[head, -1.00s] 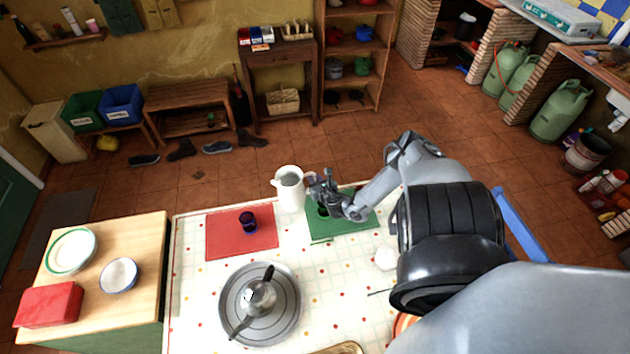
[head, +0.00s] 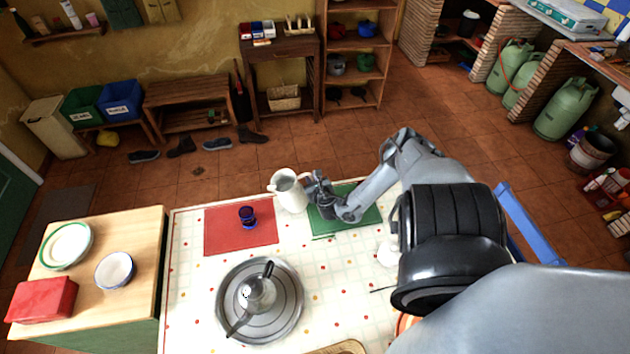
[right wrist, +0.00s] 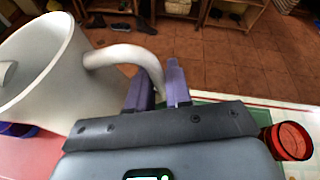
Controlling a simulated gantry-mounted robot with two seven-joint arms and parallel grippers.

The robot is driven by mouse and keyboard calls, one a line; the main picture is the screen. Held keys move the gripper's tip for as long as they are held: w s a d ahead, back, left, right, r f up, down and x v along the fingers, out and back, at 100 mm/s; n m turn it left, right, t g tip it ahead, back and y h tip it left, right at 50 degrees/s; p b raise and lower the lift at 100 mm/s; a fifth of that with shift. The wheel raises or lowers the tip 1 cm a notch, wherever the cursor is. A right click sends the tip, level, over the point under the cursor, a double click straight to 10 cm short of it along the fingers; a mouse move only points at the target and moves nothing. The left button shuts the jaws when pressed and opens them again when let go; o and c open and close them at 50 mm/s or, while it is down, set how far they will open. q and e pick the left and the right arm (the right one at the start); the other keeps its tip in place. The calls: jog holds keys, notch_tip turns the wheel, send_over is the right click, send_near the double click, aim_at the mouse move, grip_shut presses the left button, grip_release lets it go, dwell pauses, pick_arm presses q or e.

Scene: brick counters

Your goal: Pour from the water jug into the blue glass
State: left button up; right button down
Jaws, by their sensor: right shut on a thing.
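The white water jug (head: 291,194) is at the back edge of the table, its top leaning a little left toward the blue glass. My right gripper (head: 314,190) is shut on the jug's handle from the right. In the right wrist view the jug (right wrist: 45,75) fills the left side, and its curved handle runs between the purple fingers (right wrist: 157,85). The blue glass (head: 248,216) stands upright on the red mat, left of the jug and apart from it. In the wrist view a bit of blue glass (right wrist: 14,130) shows behind the jug. My left gripper is not in view.
The red mat (head: 222,236) lies left, the green mat (head: 350,222) right under my arm. A red glass (right wrist: 290,141) shows in the wrist view. A round grey tray (head: 290,318) with a metal pot (head: 257,293) stands in front. The table between is mostly clear.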

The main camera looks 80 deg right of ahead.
aim_at(297, 181)
jog(key=r, duration=0.1)
jog(key=w+r+n, duration=0.1)
jog(key=g, duration=0.1)
jog(key=shift+w+a+r+n+h, duration=0.3)
jog(key=shift+w+a+r+h, duration=0.05)
jog(key=shift+r+h, duration=0.05)
jog(key=shift+w+a+f, duration=0.1)
jog(key=shift+w+a, duration=0.05)
jog(key=shift+w, duration=0.1)
jog(key=shift+w+a+r+n, duration=0.2)
jog(key=shift+w+a+n, duration=0.2)
jog(key=shift+w, duration=0.2)
jog(key=shift+w+a+r+n+g+h+b, duration=0.2)
jog(key=shift+w+a+g+b, duration=0.1)
jog(key=shift+w, duration=0.25)
jog(key=shift+w+a+r+n+g+h+b, duration=0.2)
jog(key=shift+w+a, duration=0.1)
jog(key=shift+w, duration=0.2)
jog(key=shift+s, duration=0.1)
